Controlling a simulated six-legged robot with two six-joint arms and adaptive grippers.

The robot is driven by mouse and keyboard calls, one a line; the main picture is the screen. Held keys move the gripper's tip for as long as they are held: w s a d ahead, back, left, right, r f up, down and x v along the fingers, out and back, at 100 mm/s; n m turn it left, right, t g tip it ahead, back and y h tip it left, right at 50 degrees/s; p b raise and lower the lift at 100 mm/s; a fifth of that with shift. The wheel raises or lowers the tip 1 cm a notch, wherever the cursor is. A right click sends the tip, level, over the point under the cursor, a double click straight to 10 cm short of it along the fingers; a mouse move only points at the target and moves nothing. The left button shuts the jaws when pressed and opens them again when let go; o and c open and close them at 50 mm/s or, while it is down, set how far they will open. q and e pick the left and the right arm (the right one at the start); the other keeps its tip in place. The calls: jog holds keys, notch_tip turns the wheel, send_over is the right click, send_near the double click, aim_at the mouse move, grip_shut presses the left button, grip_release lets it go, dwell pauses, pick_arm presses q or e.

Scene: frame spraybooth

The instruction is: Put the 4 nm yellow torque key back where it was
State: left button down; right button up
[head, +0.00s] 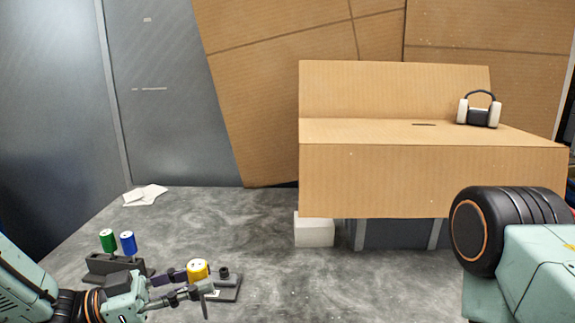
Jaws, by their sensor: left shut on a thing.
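A small dark block (229,294) with a short black post lies just right of the yellow key. I cannot tell whether the key touches it. My right gripper is out of view.
A cardboard-covered bench (420,180) stands at the right, with a black-and-white headset (479,110) on top. A white box (314,230) sits under its edge. White papers (145,195) lie at the back left. The grey surface (250,225) between is clear.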

pick_arm(q)
jog(key=s+a+f+n+t+y+b, duration=0.2)
jog(key=s+f+n+t+b, duration=0.1)
jog(key=f, duration=0.9)
jog(key=shift+s+a+t+b, duration=0.4)
jog(key=shift+s+t, duration=0.3)
jog(key=shift+s, duration=0.5)
